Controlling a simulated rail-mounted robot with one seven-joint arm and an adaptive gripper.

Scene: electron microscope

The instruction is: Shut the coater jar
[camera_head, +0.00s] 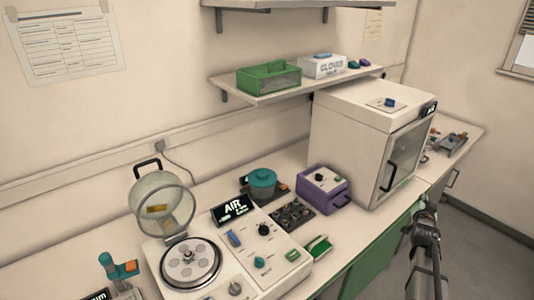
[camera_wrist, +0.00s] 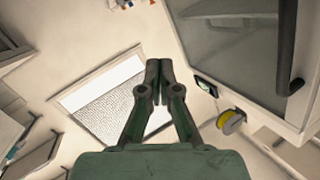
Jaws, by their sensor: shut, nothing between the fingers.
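The coater jar (camera_head: 162,205) is a clear glass cylinder with a black handle. In the head view it stands tilted back and open behind the round metal sample stage (camera_head: 190,263) of the coater (camera_head: 282,245). The stage is uncovered. My gripper (camera_head: 427,212) is far to the right of the jar, in front of the bench edge, at the right of the head view. In the wrist view my gripper (camera_wrist: 158,68) has its fingertips together and holds nothing. The jar does not show in the wrist view.
A white cabinet (camera_head: 365,135) with a dark door handle stands between my arm and the back wall. A purple box (camera_head: 323,188), a teal-lidded pot (camera_head: 262,183) and a green item (camera_head: 318,246) sit near the coater. A teal-and-orange device (camera_head: 118,268) is left of it.

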